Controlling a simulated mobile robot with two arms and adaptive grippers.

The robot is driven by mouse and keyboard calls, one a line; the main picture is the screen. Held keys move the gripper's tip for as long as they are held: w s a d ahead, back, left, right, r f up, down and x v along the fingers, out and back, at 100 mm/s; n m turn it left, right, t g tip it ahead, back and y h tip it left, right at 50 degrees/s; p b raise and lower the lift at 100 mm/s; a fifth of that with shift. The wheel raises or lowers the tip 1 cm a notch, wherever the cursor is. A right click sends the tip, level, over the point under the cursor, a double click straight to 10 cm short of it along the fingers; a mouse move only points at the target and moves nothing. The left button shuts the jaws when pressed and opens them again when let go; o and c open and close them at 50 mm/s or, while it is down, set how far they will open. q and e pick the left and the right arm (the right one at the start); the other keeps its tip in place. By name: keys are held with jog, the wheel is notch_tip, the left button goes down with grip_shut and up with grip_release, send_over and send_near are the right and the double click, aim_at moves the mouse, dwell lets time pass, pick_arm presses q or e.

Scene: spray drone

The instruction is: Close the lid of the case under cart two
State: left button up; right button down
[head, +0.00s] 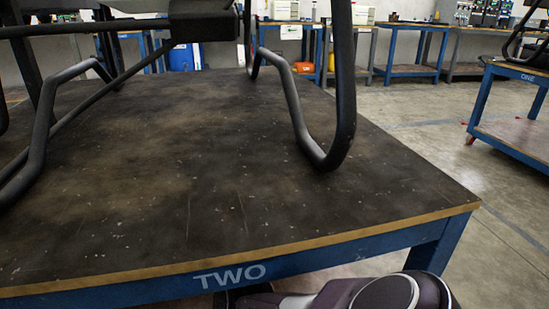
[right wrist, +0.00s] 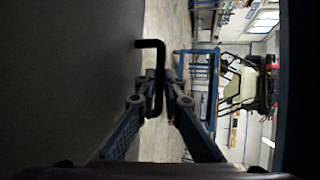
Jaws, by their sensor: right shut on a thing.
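Cart two (head: 130,200) fills the head view. It has a worn dark top, a wood edge and a blue frame marked TWO. The space under it is hidden in that view, except for a sliver by my arm at the bottom edge. In the right wrist view my right gripper (right wrist: 158,98) is shut on a thin black bent handle (right wrist: 151,44). A large dark grey flat surface (right wrist: 70,70) lies along the left of that view, beside the handle. It may be the case lid, but I cannot tell how far it is open. My left gripper is not in view.
Black drone legs (head: 300,120) stand on cart two. Cart one (head: 515,125) is at the right, with open floor (head: 420,125) between. Workbenches (head: 400,50) line the back. The right wrist view shows another drone (right wrist: 240,85) in the background.

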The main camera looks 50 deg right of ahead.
jog(key=shift+d+f, duration=0.1)
dwell(0.3)
jog(key=c, duration=2.3)
grip_release()
jog(key=shift+s, duration=0.1)
jog(key=shift+c, duration=0.2)
jog(key=v, duration=1.2)
